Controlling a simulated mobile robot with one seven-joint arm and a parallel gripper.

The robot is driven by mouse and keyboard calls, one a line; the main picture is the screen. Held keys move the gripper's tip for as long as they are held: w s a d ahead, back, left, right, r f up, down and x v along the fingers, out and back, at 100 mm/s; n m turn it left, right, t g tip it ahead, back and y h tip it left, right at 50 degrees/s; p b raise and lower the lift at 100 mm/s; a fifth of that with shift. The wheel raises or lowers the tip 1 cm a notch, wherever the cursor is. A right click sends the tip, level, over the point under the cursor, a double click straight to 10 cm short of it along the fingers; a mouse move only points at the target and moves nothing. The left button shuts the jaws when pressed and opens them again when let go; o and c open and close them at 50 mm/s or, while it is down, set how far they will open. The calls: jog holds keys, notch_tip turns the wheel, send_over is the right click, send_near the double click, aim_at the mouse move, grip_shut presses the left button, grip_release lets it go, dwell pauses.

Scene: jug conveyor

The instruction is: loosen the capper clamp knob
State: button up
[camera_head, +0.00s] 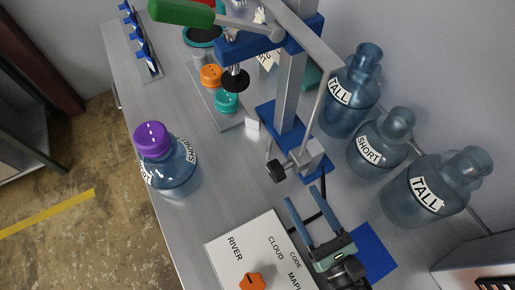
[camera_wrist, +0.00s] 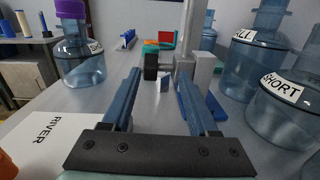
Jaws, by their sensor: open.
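The capper (camera_head: 291,95) is a grey column on a blue base, with a blue head and a green-handled lever (camera_head: 185,12). Its clamp knob (camera_head: 276,171) is a small black knob low on the column, sticking out to the left of a grey block. The knob also shows in the wrist view (camera_wrist: 151,67), ahead of my fingertips and near the left one. My gripper (camera_head: 301,196) is open and empty, with its two blue fingers pointing at the knob and block. A gap remains between the fingertips and the knob.
A purple-capped short jug (camera_head: 172,168) stands at the left table edge. Tall and short jugs (camera_head: 376,146) line the right side. A white board with labels (camera_head: 248,250) and an orange pointer lies beside my gripper.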

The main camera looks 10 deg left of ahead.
aim_at(276, 171)
jog(key=s+a+f+p+x, duration=0.1)
jog(key=p+x, duration=0.3)
jog(key=x, duration=0.8)
jog(key=shift+w+a+f+n+g, duration=0.2)
jog(key=shift+w+a+n+g, duration=0.1)
jog(key=shift+a+n, duration=0.1)
grip_shut()
